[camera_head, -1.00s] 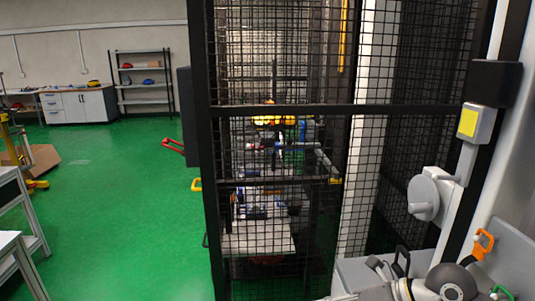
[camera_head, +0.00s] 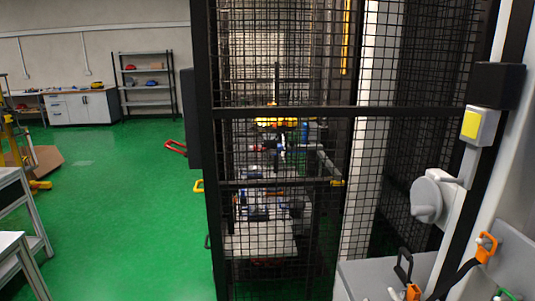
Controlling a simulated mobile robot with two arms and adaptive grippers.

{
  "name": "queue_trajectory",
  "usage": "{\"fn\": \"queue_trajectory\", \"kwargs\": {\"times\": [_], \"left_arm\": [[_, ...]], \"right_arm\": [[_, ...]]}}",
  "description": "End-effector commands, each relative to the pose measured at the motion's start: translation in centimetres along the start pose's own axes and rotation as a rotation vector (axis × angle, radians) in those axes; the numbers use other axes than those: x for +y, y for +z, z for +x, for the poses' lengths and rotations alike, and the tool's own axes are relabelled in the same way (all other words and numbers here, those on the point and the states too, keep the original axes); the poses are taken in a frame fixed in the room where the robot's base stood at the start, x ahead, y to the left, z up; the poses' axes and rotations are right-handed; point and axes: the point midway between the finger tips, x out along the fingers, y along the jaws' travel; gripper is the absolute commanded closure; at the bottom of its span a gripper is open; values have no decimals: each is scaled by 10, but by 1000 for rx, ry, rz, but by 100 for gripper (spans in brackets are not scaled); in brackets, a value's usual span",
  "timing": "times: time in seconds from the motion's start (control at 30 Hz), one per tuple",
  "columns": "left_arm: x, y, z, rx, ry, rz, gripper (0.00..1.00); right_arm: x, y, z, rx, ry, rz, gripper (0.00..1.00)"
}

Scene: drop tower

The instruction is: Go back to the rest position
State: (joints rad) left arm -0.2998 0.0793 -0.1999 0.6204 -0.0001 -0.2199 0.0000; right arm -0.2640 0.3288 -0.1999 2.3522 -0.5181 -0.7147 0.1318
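Neither of my grippers shows in the head view. The black mesh cage of the drop tower (camera_head: 203,150) stands in the middle, with its mesh front closed across the view. Through the mesh I see yellow and blue parts and a pale plate (camera_head: 260,240) low down; the mesh blurs their details. A grey round handle (camera_head: 427,198) sits on the right post, below a grey box with a yellow face (camera_head: 479,125).
A grey bench or tray (camera_head: 365,280) with an orange-handled item (camera_head: 486,247) is at the lower right. White tables (camera_head: 20,245) stand at the left edge. Shelves (camera_head: 147,82) and a cabinet (camera_head: 85,107) are at the back wall. The green floor (camera_head: 125,215) between is open.

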Motion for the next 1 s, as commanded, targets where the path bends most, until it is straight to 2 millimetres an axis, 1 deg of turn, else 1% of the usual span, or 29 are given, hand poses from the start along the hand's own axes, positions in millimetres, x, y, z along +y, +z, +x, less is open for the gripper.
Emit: {"fn": "queue_trajectory", "kwargs": {"times": [0.03,0.07,0.1,0.17,0.2,0.23,0.27,0.3,0.37,0.4,0.47,0.5,0.6,0.63,0.7,0.87,0.97,1.0], "left_arm": [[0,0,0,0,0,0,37],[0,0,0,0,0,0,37],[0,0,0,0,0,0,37],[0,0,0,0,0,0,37],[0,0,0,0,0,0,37],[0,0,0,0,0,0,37],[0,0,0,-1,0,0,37],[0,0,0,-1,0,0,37],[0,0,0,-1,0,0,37],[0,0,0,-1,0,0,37],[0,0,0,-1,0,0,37],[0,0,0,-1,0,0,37],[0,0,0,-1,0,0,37],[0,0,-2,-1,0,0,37],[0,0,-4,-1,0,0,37],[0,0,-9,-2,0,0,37],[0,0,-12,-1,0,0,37],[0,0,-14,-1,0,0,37]], "right_arm": [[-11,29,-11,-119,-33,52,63],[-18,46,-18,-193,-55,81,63],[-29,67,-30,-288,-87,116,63],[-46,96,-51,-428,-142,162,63],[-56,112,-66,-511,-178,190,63],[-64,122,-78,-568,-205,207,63],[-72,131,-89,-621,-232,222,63],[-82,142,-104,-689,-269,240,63],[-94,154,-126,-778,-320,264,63],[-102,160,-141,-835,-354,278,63],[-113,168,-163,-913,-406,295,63],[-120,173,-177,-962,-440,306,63],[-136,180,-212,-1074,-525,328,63],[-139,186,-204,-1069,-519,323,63],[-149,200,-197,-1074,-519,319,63],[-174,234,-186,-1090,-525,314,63],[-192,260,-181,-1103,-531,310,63],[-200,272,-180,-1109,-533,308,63]]}}
